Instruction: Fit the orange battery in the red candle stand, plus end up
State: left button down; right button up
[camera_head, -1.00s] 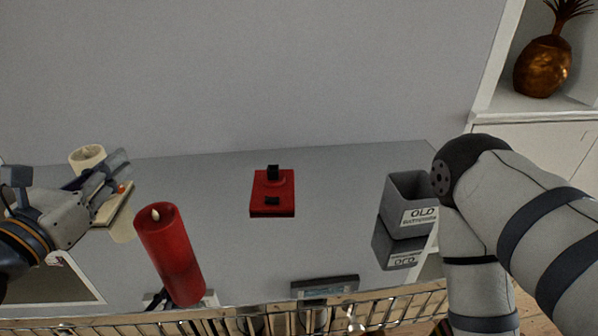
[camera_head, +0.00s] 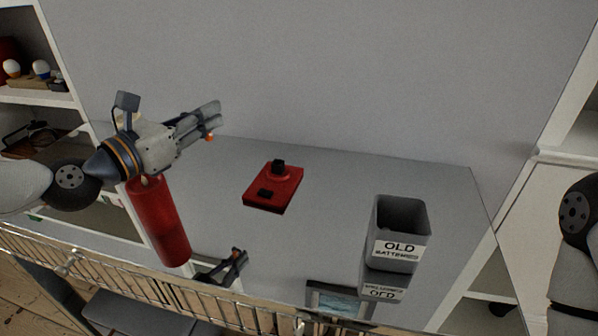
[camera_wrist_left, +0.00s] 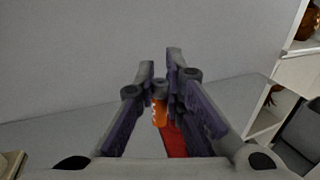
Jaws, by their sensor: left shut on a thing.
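The red candle stand (camera_head: 286,198) sits on the grey tabletop, with a black upright part at its back and a flat black part nearer the front. My left gripper (camera_head: 212,118) is above the table, to the left of the stand and apart from it. It is shut on the orange battery (camera_wrist_left: 159,113). In the head view only a small orange bit of the battery (camera_head: 209,137) shows below the fingers. Which end is plus cannot be made out. A red surface, probably the stand (camera_wrist_left: 175,141), shows beyond the battery in the left wrist view. My right gripper is out of view.
A tall red candle (camera_head: 160,225) stands below my left wrist. A grey bin marked OLD BATTERIES (camera_head: 402,232) stands at the right. A small dark framed screen (camera_head: 340,300) and a black item (camera_head: 226,268) lie near the front edge. The tabletop around the stand is clear.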

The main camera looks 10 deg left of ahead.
pick_arm(q)
jog(key=w+d+f+b, duration=0.1)
jog(key=w+d+f, duration=0.3)
jog(key=w, duration=0.1)
jog(key=w+d+f+b, duration=0.1)
jog(key=w+d+f, duration=0.3)
jog(key=d+f, duration=0.1)
jog(key=shift+w+f+b, duration=0.3)
jog(key=shift+w+b, duration=0.05)
jog(key=f, duration=0.3)
jog(key=shift+w+d+f, duration=0.25)
jog(key=shift+d+f, duration=0.05)
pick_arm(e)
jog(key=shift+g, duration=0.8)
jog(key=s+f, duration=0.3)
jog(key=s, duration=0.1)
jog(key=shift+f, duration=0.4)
